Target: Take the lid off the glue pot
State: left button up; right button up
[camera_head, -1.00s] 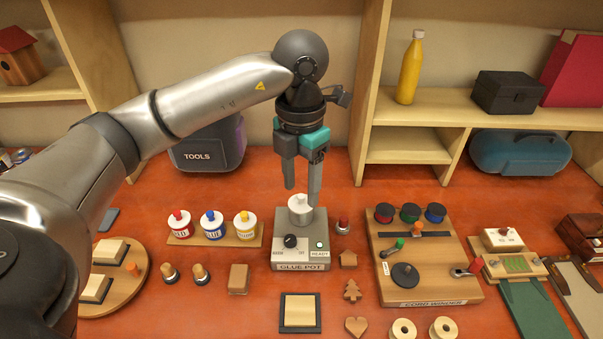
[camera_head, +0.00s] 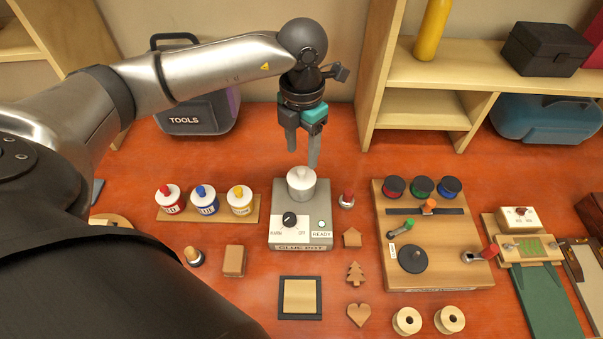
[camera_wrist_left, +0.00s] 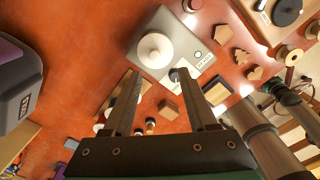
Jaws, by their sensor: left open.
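The glue pot (camera_head: 301,238) is a grey box on the red-orange bench, with a dial and a "READY" label on its front. Its white round lid with a knob (camera_head: 301,181) sits on top. The pot also shows in the left wrist view (camera_wrist_left: 183,49), with the lid (camera_wrist_left: 154,50) seen from above. My left gripper (camera_head: 302,158) is open and empty, fingers pointing down, above and just behind the lid. It is not touching the lid as far as I can tell.
A wooden strip with red, blue and yellow-topped pots (camera_head: 204,203) stands left of the glue pot. A small red-topped peg (camera_head: 347,199) is close on its right. The cord winder board (camera_head: 440,260) lies further right. A tools bag (camera_head: 197,110) and shelves stand behind.

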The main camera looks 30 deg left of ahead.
aim_at(301, 170)
pick_arm(q)
jog(key=shift+w+a+f+p, duration=0.1)
jog(key=shift+w+f+p, duration=0.05)
jog(key=shift+f, duration=0.95)
jog(key=shift+w+a+f+p, duration=0.1)
jog(key=shift+f+p, duration=0.05)
jog(key=shift+f, duration=1)
jog(key=shift+w+a+f+p, duration=0.1)
jog(key=shift+w+f+p, duration=0.05)
jog(key=shift+f, duration=0.95)
jog(key=shift+c, duration=0.2)
grip_shut()
